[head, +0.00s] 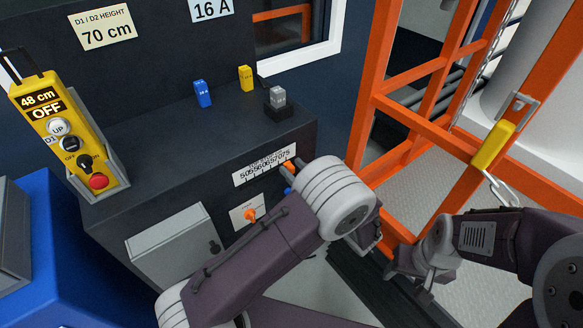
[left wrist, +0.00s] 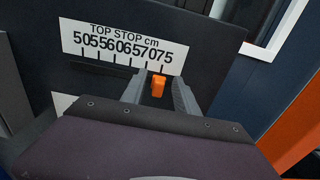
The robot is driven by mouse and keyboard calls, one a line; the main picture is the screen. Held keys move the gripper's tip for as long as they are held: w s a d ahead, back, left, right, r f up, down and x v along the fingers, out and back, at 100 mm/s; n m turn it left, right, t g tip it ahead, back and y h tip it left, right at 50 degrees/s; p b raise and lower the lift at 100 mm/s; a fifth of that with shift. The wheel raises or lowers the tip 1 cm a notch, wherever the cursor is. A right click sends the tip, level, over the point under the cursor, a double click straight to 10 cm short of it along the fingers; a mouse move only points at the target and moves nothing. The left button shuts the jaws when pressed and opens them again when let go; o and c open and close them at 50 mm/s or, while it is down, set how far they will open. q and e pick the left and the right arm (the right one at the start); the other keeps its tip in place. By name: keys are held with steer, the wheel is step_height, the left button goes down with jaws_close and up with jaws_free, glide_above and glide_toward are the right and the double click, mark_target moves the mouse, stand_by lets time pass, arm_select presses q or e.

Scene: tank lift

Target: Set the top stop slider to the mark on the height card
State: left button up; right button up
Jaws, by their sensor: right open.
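The height card (head: 107,27) on the wall reads "D1 / D2 HEIGHT 70 cm". The top stop scale (head: 264,165) runs from 50 to 75 on the dark cabinet; it also shows in the left wrist view (left wrist: 122,45). The orange slider knob (left wrist: 158,87) stands near the scale's right end, close to the last tick; in the head view (head: 287,167) it is partly hidden. My left gripper (left wrist: 159,92) has one finger on each side of the knob, with small gaps visible. My right gripper (head: 422,272) is open and empty, away from the cabinet.
A yellow pendant (head: 62,130) showing 48 cm and OFF hangs at left. A second orange knob (head: 250,214) is below the scale. Blue (head: 203,94), yellow (head: 246,78) and grey (head: 277,97) blocks stand on the cabinet. The orange frame (head: 393,110) rises at right.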

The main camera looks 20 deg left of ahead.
arm_select(q)
jaws_close()
stand_by(1.3)
